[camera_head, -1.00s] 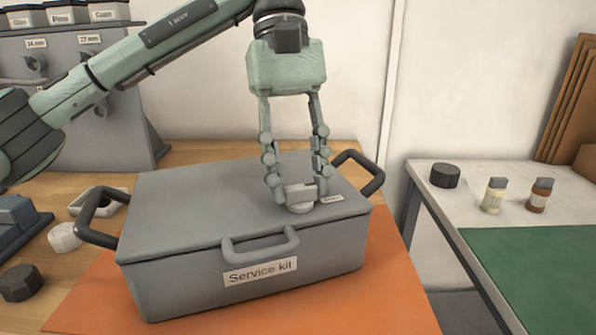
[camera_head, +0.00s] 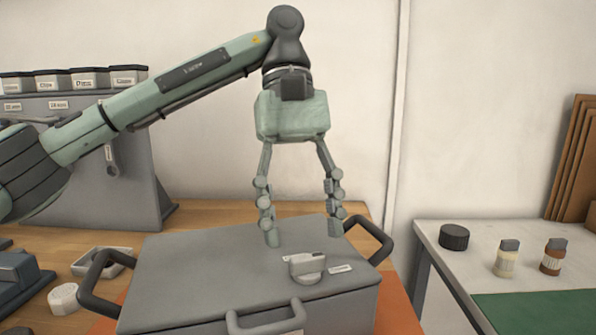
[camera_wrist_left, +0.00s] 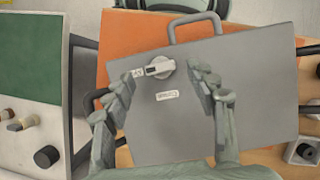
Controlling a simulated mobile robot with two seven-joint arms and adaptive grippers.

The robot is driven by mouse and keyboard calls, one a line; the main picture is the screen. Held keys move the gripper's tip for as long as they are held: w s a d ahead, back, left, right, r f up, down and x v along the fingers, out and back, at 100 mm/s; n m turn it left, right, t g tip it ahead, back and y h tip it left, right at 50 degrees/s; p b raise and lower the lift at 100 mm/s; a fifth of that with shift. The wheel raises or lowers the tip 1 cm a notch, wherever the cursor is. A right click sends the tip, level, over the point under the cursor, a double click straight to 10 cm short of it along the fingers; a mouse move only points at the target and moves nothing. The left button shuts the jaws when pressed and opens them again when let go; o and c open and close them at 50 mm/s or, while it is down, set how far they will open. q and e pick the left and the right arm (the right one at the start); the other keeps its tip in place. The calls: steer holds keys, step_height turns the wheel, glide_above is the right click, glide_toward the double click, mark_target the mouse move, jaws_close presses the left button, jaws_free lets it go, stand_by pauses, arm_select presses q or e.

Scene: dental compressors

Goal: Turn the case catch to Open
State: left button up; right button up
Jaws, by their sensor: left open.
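The grey case (camera_head: 200,275) stands shut on an orange mat, its lid (camera_wrist_left: 235,110) flat. The catch (camera_head: 306,266), a light grey round knob with a bar, sits on the lid near its front right. It also shows in the left wrist view (camera_wrist_left: 160,67). Its bar points at the small label (camera_head: 340,268) on its right in the head view. A second label (camera_head: 300,256) lies behind the catch; both texts are too small to read surely. My left gripper (camera_head: 303,233) is open and empty above the lid, apart from the catch. My right gripper is out of view.
Black handles (camera_head: 100,283) stand out at the case's sides, and a grey handle (camera_head: 265,318) at its front. A side table (camera_head: 435,235) at right holds a black knob and two small bottles.

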arm_select(q)
steer(key=v, duration=0.9)
